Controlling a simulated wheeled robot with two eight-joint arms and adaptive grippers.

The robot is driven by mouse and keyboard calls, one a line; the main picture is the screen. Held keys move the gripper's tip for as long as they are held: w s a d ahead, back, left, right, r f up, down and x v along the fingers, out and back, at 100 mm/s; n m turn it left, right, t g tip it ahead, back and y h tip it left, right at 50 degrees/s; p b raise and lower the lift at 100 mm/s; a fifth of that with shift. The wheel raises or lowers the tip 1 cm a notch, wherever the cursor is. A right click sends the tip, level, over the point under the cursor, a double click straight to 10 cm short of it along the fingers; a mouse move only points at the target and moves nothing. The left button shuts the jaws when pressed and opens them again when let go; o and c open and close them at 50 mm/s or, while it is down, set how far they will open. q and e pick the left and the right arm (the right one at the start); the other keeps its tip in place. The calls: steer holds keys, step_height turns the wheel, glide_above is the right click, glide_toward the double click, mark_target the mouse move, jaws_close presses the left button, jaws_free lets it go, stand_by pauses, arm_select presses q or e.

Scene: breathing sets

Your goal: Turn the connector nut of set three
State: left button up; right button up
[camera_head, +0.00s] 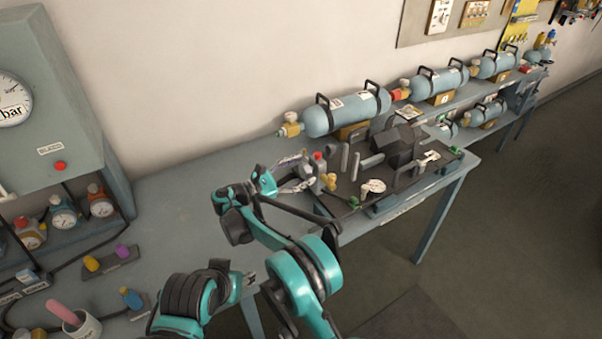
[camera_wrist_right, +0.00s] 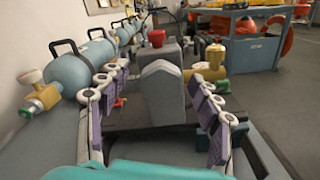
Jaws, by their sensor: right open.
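A breathing set lies on a dark backplate (camera_head: 345,205) on the bench, with a grey block, upright posts and brass fittings. A brass fitting (camera_head: 331,182) sits at its near left end; I cannot tell whether it is the connector nut of set three. My right gripper (camera_head: 306,172) is open at that end of the plate. In the right wrist view its jointed fingers (camera_wrist_right: 163,105) stand wide apart, with the grey block (camera_wrist_right: 163,88) ahead between them. A brass fitting with a yellow part (camera_wrist_right: 210,68) shows near the right finger. My left gripper is not clearly visible.
Light blue cylinders (camera_head: 345,110) with black handles line the wall behind the plate. A grey cabinet with a gauge (camera_head: 12,100) stands at left. A cup (camera_head: 82,327) and small colored parts (camera_head: 108,259) lie at lower left. The bench between (camera_head: 170,185) is mostly clear.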

step_height(320, 180, up, 9)
steer(key=shift+r, duration=0.15)
stand_by(0.4)
